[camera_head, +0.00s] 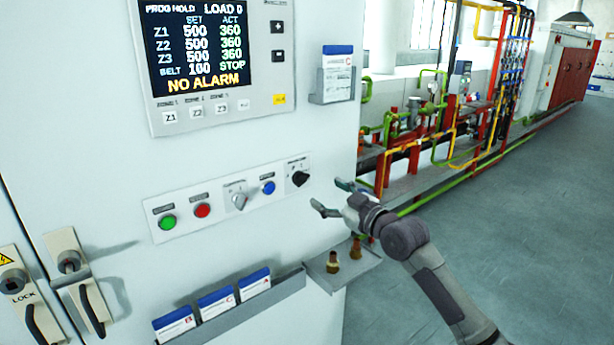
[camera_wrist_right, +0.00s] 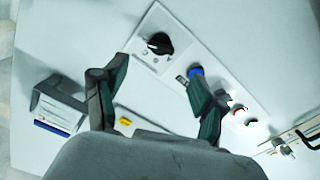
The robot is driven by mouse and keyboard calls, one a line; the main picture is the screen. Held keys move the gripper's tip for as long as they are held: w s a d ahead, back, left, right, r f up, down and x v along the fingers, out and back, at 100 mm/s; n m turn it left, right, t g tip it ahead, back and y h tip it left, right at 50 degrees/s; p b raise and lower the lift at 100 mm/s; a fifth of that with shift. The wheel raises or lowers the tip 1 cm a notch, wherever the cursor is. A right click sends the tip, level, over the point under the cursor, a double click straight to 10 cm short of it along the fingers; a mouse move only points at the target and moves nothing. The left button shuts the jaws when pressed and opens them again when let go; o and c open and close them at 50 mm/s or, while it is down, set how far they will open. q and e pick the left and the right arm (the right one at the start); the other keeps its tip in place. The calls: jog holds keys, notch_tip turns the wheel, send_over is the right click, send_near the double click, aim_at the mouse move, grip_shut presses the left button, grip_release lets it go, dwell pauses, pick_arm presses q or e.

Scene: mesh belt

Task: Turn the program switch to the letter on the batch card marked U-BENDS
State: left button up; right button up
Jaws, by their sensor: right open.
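The program switch seems to be the black rotary knob (camera_head: 300,178) at the right end of the control strip; its label is too small to read. It also shows in the right wrist view (camera_wrist_right: 158,43), beyond my fingertips. My right gripper (camera_head: 328,194) is open and empty, just right of the knob and apart from it. One batch card (camera_head: 337,85) with a blue top and a red letter, seemingly C, stands in the upper holder. Several other blue-topped cards (camera_head: 219,302) stand in the lower rack. Their names, including U-BENDS, are unreadable. My left gripper is out of view.
The strip also has a green button (camera_head: 167,222), a red button (camera_head: 202,210), a grey selector (camera_head: 238,199) and a blue button (camera_head: 268,187). A small shelf (camera_head: 340,275) with brass fittings juts out below my gripper. A display (camera_head: 207,50) reads NO ALARM.

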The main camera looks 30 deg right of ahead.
aim_at(304, 181)
jog(key=w, duration=0.2)
jog(key=w+p, duration=0.1)
jog(key=w, duration=0.2)
jog(key=w+p, duration=0.1)
jog(key=w, duration=0.2)
jog(key=shift+a, duration=0.3)
jog(key=shift+w, duration=0.5)
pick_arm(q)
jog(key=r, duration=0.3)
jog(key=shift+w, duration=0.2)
